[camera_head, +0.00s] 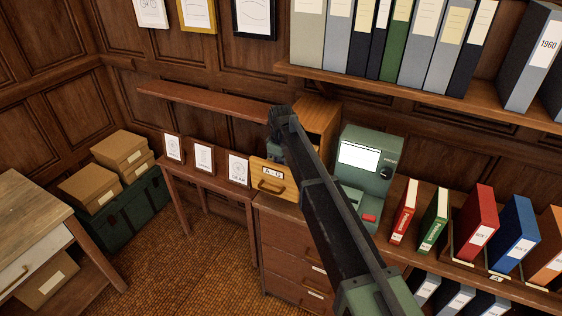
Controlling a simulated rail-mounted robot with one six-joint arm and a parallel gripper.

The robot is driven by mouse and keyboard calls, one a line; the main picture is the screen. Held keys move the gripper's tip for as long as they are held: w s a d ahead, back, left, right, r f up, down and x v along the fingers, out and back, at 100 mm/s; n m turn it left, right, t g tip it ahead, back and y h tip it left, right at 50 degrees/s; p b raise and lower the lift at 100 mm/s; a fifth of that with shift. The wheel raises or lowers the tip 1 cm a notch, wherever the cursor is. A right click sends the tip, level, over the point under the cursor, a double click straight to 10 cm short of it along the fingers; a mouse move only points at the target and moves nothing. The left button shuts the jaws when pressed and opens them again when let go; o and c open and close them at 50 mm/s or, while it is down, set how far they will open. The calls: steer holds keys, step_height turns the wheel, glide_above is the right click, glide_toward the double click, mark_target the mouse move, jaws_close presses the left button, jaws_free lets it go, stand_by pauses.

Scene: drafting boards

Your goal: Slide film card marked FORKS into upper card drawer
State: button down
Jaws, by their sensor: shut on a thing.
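My gripper (278,130) is above and behind the front of an open wooden drawer (262,176), beside the wooden card cabinet (322,116). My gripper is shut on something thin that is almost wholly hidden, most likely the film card. I cannot read any marking on it. The drawer front is labelled A-G, has a handle, and sticks out to the front left of the cabinet. My arm hides much of the drawer's inside and of the cabinet. Whether the held thing touches the drawer cannot be told.
Three white cards with drawings (238,168) stand upright on a narrow side table, left of the drawer. A green machine with a lit screen (360,157) stands close to the cabinet's right. A wall shelf (210,103) runs behind. Binders stand further right.

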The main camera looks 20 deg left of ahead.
steer(key=shift+f, duration=0.35)
steer(key=c, duration=1.2)
jaws_free()
steer(key=shift+o, duration=0.2)
steer(key=shift+r, duration=0.15)
step_height(320, 180, up, 11)
steer(key=p, duration=1)
steer(key=shift+p, duration=0.4)
steer(key=shift+f, duration=0.2)
